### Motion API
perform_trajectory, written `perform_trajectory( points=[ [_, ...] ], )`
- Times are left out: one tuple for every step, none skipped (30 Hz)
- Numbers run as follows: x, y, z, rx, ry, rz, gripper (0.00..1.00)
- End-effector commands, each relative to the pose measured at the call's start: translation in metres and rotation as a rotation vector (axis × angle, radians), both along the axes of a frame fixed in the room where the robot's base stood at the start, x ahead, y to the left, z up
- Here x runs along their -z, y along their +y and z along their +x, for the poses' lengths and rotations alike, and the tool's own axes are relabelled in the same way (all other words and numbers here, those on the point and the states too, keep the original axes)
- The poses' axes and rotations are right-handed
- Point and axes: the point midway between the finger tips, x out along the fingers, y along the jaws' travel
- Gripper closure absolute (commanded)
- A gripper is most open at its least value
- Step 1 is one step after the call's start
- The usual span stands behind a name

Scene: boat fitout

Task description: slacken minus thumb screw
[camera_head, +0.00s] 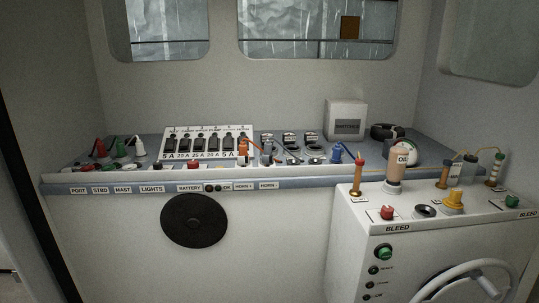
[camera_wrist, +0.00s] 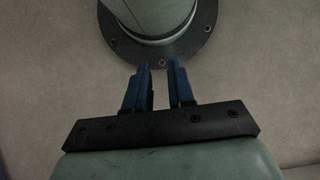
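I cannot pick out the minus thumb screw with certainty, as the small labels are too blurred to read. In the head view, a red-orange post (camera_head: 243,150) and a grey-blue post (camera_head: 267,154) stand side by side on the console, above labels that seem to read horn. A blue post (camera_head: 336,153) stands further right. My gripper (camera_wrist: 159,66) shows only in the wrist view. Its two blue fingers are apart with nothing between them. They are over a bare pale surface, below a round grey-green column with a dark bolted flange.
A switch panel (camera_head: 209,142) stands mid-console, with red, green and white posts (camera_head: 120,148) to its left. A grey box (camera_head: 345,118) is behind. The engine box (camera_head: 420,213) at right carries an oil bottle (camera_head: 396,169), knobs and a handwheel (camera_head: 470,285).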

Motion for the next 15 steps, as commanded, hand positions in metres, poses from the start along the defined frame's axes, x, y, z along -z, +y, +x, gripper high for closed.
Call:
perform_trajectory(
  points=[
    [0.0,0.003,0.008,-0.007,-0.009,0.009,0.77],
    [0.0,0.005,0.012,-0.01,-0.013,0.015,0.77],
    [-0.001,0.007,0.017,-0.015,-0.019,0.024,0.77],
    [-0.001,0.01,0.021,-0.019,-0.024,0.031,0.77],
    [-0.002,0.012,0.026,-0.023,-0.03,0.037,0.77],
    [-0.003,0.014,0.032,-0.029,-0.037,0.046,0.77],
    [-0.003,0.017,0.037,-0.034,-0.042,0.054,0.77],
    [-0.004,0.02,0.041,-0.039,-0.048,0.062,0.77],
    [-0.005,0.024,0.049,-0.045,-0.057,0.074,0.77],
    [-0.006,0.026,0.054,-0.051,-0.063,0.082,0.77],
    [-0.007,0.03,0.06,-0.058,-0.071,0.091,0.77],
    [-0.009,0.035,0.069,-0.067,-0.082,0.106,0.77],
    [-0.01,0.039,0.077,-0.075,-0.091,0.119,0.77],
    [-0.012,0.044,0.084,-0.084,-0.1,0.131,0.77],
    [-0.015,0.052,0.097,-0.097,-0.115,0.152,0.77]
  ],
)
